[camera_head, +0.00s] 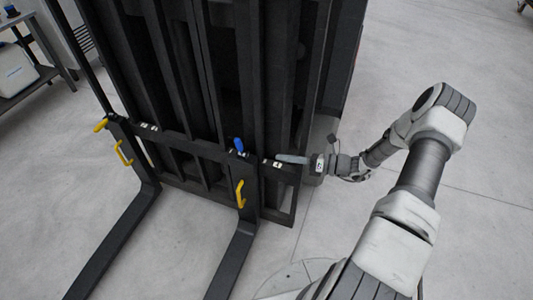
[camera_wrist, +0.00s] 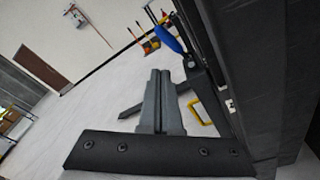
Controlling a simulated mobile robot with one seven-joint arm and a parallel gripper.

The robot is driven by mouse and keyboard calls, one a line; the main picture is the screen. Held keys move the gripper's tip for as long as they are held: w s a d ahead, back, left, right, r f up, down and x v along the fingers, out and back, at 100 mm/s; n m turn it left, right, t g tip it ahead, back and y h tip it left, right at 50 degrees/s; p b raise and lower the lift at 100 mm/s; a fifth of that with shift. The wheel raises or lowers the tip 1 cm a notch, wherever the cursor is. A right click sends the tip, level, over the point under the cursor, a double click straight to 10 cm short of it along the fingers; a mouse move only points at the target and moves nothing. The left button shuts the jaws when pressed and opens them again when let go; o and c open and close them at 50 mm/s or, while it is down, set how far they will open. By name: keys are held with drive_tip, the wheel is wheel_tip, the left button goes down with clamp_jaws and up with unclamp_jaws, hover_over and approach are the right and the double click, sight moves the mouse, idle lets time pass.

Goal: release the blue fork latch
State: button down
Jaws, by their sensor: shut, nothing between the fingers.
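The blue fork latch (camera_head: 239,145) stands at the top of the right fork (camera_head: 233,260), on the dark carriage bar of the forklift. In the wrist view the blue latch (camera_wrist: 170,39) is beyond my fingertips and slightly right of them, looking tilted. My gripper (camera_head: 279,158) is at the right end of the carriage, to the right of the latch and apart from it. Its fingers point left toward the latch. In the wrist view my gripper's fingers (camera_wrist: 159,73) lie together, shut, with nothing between them.
A yellow latch (camera_head: 101,125) tops the left fork (camera_head: 115,240). Yellow handles (camera_head: 124,153) (camera_head: 240,193) stick out from both forks. The dark mast (camera_head: 250,70) rises close behind the carriage. A dark table (camera_head: 45,62) stands far left. Floor right of the forklift is clear.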

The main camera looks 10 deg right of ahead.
drive_tip(key=shift+v, duration=1.35)
